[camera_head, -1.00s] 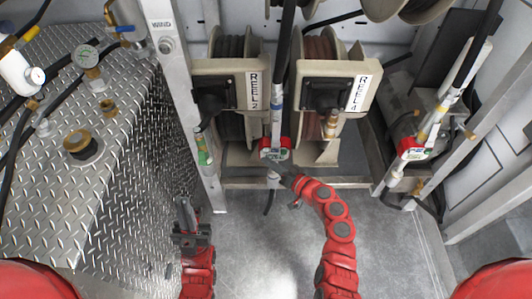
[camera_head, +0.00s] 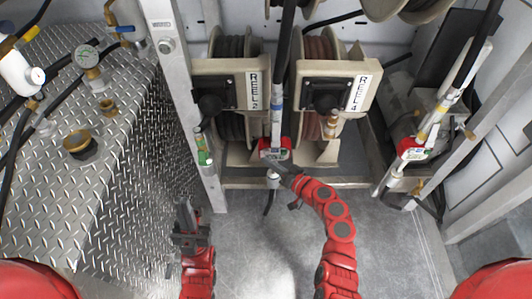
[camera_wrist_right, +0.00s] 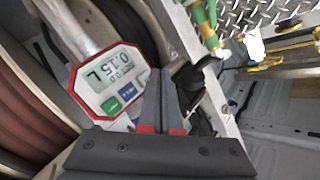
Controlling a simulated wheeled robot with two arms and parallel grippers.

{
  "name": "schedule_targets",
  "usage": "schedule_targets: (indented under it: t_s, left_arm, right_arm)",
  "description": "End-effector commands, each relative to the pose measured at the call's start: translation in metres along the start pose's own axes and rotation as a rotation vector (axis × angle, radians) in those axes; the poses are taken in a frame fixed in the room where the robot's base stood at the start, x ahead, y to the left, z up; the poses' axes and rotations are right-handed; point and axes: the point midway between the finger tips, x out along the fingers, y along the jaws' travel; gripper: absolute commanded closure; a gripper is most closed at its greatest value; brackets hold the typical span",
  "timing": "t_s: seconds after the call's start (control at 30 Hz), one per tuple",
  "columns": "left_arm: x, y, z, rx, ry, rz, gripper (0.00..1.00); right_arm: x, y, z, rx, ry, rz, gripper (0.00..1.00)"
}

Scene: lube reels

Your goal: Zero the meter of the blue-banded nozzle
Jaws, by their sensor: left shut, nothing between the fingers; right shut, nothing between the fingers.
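The blue-banded nozzle (camera_head: 277,112) hangs upright in the middle of the head view, in front of the reels. Its red-framed meter (camera_head: 266,147) sits low on it. In the right wrist view the meter (camera_wrist_right: 105,85) shows a lit display with digits, a green button (camera_wrist_right: 112,105) and a blue button (camera_wrist_right: 128,90). My right gripper (camera_head: 286,168) is shut and empty, just below the meter. In the wrist view its fingers (camera_wrist_right: 165,75) lie beside the blue button; I cannot tell whether they touch the meter. My left gripper (camera_head: 186,205) is shut and empty, low at the left.
Reel 2 (camera_head: 229,85) and reel 4 (camera_head: 328,84) stand behind the nozzle. A yellow-banded nozzle with a red meter (camera_head: 411,150) is at the right, a green-banded one (camera_head: 203,150) at the left. A diamond-plate tank (camera_head: 130,160) fills the left. The floor between is clear.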

Motion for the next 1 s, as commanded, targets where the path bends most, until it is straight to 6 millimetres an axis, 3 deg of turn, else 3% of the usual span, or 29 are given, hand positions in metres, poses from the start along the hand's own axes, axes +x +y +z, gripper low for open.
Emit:
schedule_targets:
  t_s: [1.0]
  left_arm:
    - [-0.010, 0.001, 0.002, 0.000, 0.000, 0.000, 1.00]
  right_arm:
    - [0.006, 0.004, -0.005, 0.000, 0.000, 0.000, 1.00]
